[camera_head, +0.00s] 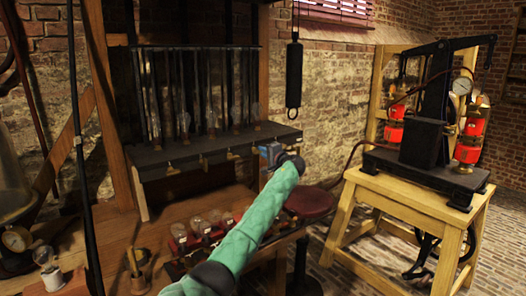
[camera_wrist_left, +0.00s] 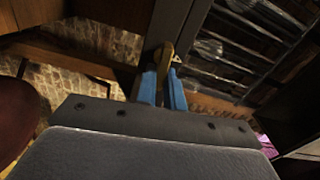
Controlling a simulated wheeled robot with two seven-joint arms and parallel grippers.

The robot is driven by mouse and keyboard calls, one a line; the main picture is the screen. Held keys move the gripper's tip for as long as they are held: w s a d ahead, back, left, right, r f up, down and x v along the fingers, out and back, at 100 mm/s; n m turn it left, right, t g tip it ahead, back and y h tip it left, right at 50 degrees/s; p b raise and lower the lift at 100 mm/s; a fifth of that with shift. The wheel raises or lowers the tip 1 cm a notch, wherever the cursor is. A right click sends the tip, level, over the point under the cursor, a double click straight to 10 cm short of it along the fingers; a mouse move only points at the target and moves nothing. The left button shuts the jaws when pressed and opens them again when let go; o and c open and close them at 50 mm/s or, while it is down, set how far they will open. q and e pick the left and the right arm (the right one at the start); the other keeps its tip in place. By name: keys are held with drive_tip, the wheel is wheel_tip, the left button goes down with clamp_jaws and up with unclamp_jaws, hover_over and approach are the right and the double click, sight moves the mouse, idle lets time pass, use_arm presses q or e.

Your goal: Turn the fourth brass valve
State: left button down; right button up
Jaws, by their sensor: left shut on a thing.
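A black rack (camera_head: 215,146) holds several upright glass tubes. Small brass valves stick out along its front edge; one (camera_head: 171,169) is at the left, and others sit farther right. My left gripper (camera_head: 268,153) is at the right part of this edge, in front of the rack. In the left wrist view, its blue fingers (camera_wrist_left: 163,84) are shut on a brass valve (camera_wrist_left: 166,57), whose curved handle shows between and beyond the fingertips. In the head view the gripper hides this valve. My right gripper is in neither view.
A wooden bench below bears several small glass-topped jars (camera_head: 200,225). A round dark red stool seat (camera_head: 311,202) is right of my arm. A wooden stand (camera_head: 415,200) with a black pump machine (camera_head: 425,142) is at the right. A wooden post (camera_head: 108,100) is left of the rack.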

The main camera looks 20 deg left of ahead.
use_arm(q)
drive_tip(key=shift+d+f+m, duration=0.1)
drive_tip(key=shift+m, duration=0.6)
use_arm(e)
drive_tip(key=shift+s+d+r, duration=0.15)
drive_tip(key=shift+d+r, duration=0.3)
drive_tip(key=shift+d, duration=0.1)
use_arm(q)
drive_tip(key=c, duration=1.5)
unclamp_jaws()
drive_tip(key=shift+d, duration=0.1)
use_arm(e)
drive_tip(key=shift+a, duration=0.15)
